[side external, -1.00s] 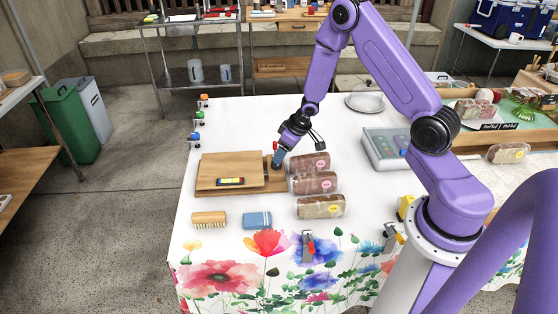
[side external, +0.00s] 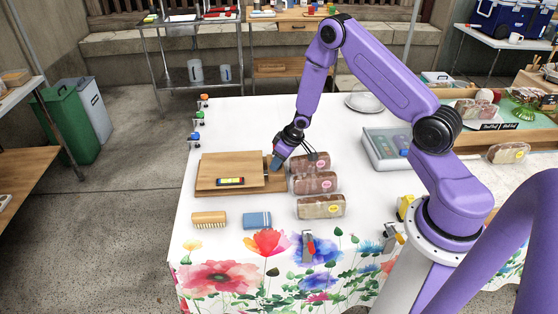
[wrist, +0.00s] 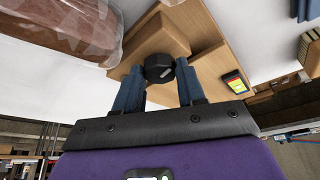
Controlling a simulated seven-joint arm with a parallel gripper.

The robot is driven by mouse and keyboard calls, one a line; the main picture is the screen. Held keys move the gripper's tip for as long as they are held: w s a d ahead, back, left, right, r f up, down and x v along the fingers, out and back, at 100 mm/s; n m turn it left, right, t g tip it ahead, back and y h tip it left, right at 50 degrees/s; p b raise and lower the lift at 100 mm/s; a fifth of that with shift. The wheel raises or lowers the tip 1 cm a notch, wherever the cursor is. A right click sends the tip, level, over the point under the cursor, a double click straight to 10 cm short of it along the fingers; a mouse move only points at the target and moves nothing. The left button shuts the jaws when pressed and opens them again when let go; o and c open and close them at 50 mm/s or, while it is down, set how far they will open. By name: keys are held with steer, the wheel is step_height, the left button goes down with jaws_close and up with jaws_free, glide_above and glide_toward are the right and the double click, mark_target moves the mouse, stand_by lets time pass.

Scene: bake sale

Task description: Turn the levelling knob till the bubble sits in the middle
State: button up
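The levelling knob (wrist: 159,68) is a small black, faceted knob on a wooden strip at the right end of the wooden board (side external: 228,169). My gripper (side external: 277,166) points down at it. In the wrist view my gripper (wrist: 160,75) has one blue fingertip against each side of the knob, so it looks shut on it. The gripper hides the knob in the side view. The level (side external: 230,181), with a yellow vial and red end, lies on the board; it also shows in the wrist view (wrist: 235,82). Its bubble is too small to place.
Wrapped loaves (side external: 314,183) stand close to the right of the knob. Clamps sit along the table edges. The cloth behind the board is clear.

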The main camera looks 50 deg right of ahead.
steer(key=shift+n, duration=0.3)
stand_by(0.4)
steer(key=o, duration=1.1)
steer(key=shift+c, duration=0.2)
steer(key=shift+r, duration=0.1)
steer(key=v, duration=1.7)
steer(key=shift+d+r, duration=0.1)
steer(key=shift+d, duration=0.05)
